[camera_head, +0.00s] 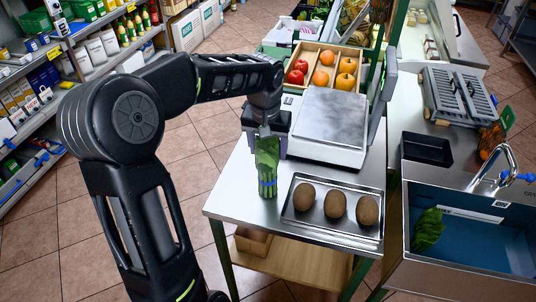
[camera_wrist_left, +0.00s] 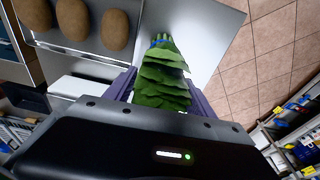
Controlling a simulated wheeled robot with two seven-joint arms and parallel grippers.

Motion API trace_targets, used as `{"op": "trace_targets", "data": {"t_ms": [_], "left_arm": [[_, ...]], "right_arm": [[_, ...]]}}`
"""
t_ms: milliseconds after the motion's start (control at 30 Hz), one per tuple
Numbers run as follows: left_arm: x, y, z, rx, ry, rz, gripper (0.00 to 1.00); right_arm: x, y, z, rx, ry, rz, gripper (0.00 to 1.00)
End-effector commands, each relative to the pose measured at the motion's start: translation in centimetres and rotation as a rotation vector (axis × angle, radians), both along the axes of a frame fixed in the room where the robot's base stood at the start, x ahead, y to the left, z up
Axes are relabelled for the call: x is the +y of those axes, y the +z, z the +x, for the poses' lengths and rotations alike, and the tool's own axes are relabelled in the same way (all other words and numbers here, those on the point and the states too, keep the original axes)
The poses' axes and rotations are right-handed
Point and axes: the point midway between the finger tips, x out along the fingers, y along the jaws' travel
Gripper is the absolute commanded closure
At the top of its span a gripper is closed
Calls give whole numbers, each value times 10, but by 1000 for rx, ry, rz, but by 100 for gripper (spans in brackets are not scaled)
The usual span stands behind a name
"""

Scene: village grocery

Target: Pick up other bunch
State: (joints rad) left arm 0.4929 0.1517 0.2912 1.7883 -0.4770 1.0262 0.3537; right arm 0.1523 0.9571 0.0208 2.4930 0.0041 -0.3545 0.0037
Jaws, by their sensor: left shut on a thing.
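My left gripper (camera_head: 265,138) is shut on a bunch of green leaves (camera_head: 267,163) with a blue band around its stems. The bunch hangs with its stems downward at the left side of the steel table (camera_head: 240,205). In the left wrist view the bunch (camera_wrist_left: 163,78) sits between the purple fingers of my gripper (camera_wrist_left: 160,92). I cannot tell whether its stem end touches the table. Another green leafy bunch (camera_head: 428,229) lies in the blue sink basin (camera_head: 470,245) at the right. My right gripper is not in view.
A metal tray (camera_head: 333,232) with three brown kiwi-like items (camera_head: 336,207) lies right of the held bunch. Behind it stand a scale (camera_head: 328,125) and a wooden crate of fruit (camera_head: 327,68). A tap (camera_head: 497,165) rises over the sink, near a black tray (camera_head: 427,149).

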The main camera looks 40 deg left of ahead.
Motion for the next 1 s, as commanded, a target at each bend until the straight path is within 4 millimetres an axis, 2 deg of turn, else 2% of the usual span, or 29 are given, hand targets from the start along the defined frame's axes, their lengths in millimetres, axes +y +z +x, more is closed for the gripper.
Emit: {"op": "trace_targets", "data": {"t_ms": [500, 633, 1000], "left_arm": [[0, 86, 1, -4, -1, 1, 100], [0, 95, 0, -3, 0, 1, 100], [0, 95, 0, -2, 0, 1, 100]], "right_arm": [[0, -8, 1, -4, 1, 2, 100], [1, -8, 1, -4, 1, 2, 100], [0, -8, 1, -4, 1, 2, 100]]}}
